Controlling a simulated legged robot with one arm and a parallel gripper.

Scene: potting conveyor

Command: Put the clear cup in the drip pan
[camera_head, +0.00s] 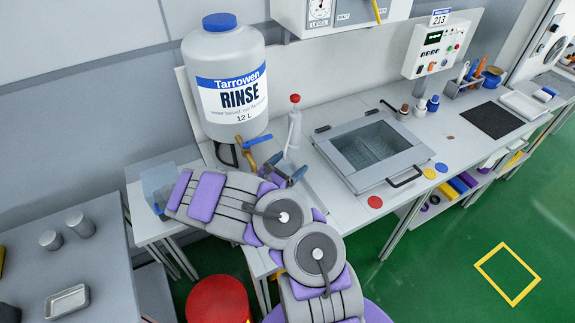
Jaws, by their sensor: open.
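My gripper (284,172) is below and to the right of the rinse tap, partly hidden by my arm. Its two blue-tipped fingers are apart, and I see nothing clearly between them. I cannot make out a clear cup; a see-through bluish container (158,180) stands on the side table left of my arm, but it looks more like a box. I cannot tell which thing is the drip pan. A shallow metal tray (68,301) lies on the grey table at lower left. My arm hides the area under and left of the gripper.
The rinse tank (232,85) has a brass tap (254,142) with a blue handle. A red-capped bottle (294,125) stands close behind my gripper. A lidded glass-topped unit (370,150) sits to the right. A red stool (217,299) stands below. Green floor is open at lower right.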

